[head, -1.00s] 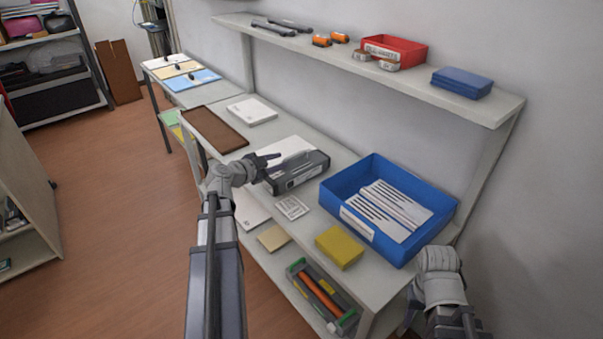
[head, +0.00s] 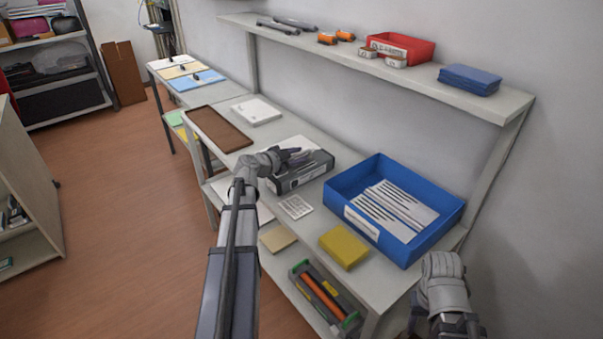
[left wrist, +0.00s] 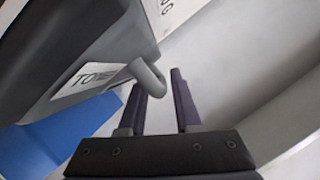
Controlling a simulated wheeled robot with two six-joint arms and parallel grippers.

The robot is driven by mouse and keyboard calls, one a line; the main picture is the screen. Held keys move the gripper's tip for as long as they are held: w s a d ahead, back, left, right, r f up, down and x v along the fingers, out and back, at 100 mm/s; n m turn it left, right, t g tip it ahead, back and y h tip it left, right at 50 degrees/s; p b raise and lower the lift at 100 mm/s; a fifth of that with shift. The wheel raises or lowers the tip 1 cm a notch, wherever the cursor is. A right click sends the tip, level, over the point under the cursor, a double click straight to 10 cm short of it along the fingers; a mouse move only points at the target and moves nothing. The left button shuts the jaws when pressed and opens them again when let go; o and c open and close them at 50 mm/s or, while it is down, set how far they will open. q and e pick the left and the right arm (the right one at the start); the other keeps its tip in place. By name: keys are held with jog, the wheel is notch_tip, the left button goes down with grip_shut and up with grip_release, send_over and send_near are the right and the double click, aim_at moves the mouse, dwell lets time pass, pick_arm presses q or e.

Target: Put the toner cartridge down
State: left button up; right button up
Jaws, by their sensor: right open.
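The toner cartridge (head: 308,176) is a dark grey box with a pale label, resting on the workbench near its middle. In the left wrist view the cartridge (left wrist: 60,50) fills the upper left, with "TO…" lettering and a grey loop handle (left wrist: 150,76). My left gripper (head: 296,156) is over the cartridge in the head view. In the wrist view its two dark fingers (left wrist: 161,98) are apart, with the handle end by the left finger and bare space beside it. My right gripper (head: 413,322) is low at the right, partly hidden, away from the cartridge.
A blue tray (head: 345,187) with striped papers stands right of the cartridge. A yellow block (head: 344,247) and a pale card (head: 296,207) lie in front. A brown tray (head: 220,129) and white pad (head: 256,111) lie left. A shelf (head: 500,105) overhangs the back.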

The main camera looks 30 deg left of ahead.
pick_arm(q)
jog(key=shift+c, duration=0.4)
grip_shut()
dwell(0.9)
